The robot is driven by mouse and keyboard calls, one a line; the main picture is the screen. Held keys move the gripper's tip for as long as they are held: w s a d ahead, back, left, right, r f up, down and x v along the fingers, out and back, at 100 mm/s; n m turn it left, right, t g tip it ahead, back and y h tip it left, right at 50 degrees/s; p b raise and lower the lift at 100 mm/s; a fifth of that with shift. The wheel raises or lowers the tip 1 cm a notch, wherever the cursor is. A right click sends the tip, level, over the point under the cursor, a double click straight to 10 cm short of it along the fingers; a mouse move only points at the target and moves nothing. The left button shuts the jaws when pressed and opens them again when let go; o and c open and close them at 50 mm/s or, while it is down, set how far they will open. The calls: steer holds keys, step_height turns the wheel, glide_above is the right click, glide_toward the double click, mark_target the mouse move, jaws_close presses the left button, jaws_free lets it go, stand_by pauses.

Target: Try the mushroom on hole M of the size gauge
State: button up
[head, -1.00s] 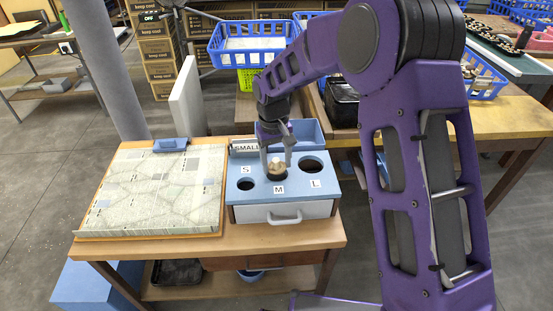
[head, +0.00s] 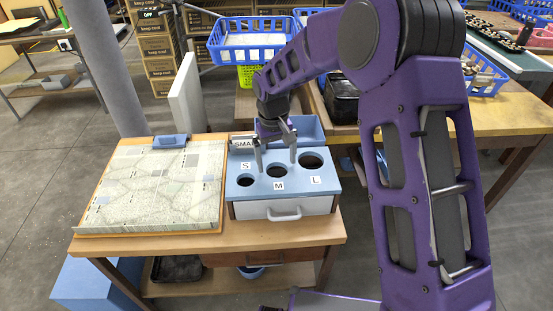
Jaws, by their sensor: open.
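The size gauge (head: 314,188) is a blue-topped box with three dark round holes labelled S, M and L. Hole M (head: 277,171) is the middle one and looks empty and dark from here. My gripper (head: 276,160) is over hole M with its two fingers spread apart, one at each side of the hole.
A board with a patterned map-like sheet (head: 155,190) lies left of the gauge on the wooden table (head: 205,246). A blue bin (head: 308,130) stands behind the gauge. The gauge's white drawer (head: 250,213) is shut. Blue crates (head: 248,53) stand farther back.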

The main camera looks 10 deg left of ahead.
step_height(320, 180, up, 17)
steer(key=p, duration=0.2)
steer(key=shift+s+a+r, duration=0.2)
steer(key=shift+s+a, duration=0.05)
steer(key=shift+a, duration=0.15)
